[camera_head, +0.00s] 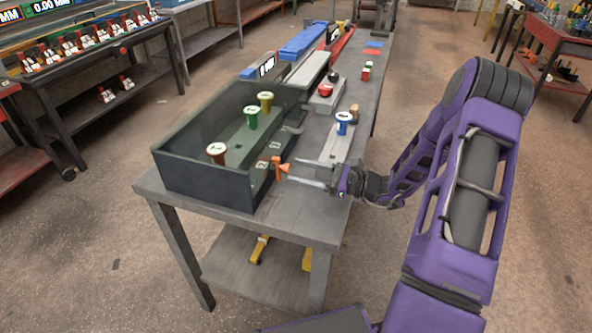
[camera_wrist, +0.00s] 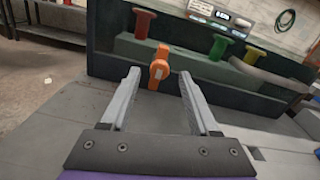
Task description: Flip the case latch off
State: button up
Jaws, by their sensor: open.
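The case (camera_head: 205,178) is a dark box with see-through walls on the near end of the grey bench. Its orange latch (camera_head: 280,168) sits on the wall facing my gripper. In the wrist view the latch (camera_wrist: 159,67) stands roughly upright, centred ahead against the dark case wall (camera_wrist: 110,66). My gripper (camera_head: 291,173) is open and empty, level with the latch and pointing at it. In the wrist view its fingertips lie to either side of the latch, with a gap on both sides. I cannot tell how far the tips reach past it.
Inside the case stand a red knob (camera_head: 216,150), a green knob (camera_head: 251,114) and a yellow knob (camera_head: 265,99). A blue knob (camera_head: 344,120) on a grey block stands behind my gripper. The bench top (camera_head: 310,222) is clear at its near corner.

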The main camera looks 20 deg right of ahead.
jog(key=v, duration=1.5)
jog(key=shift+s+d, duration=0.25)
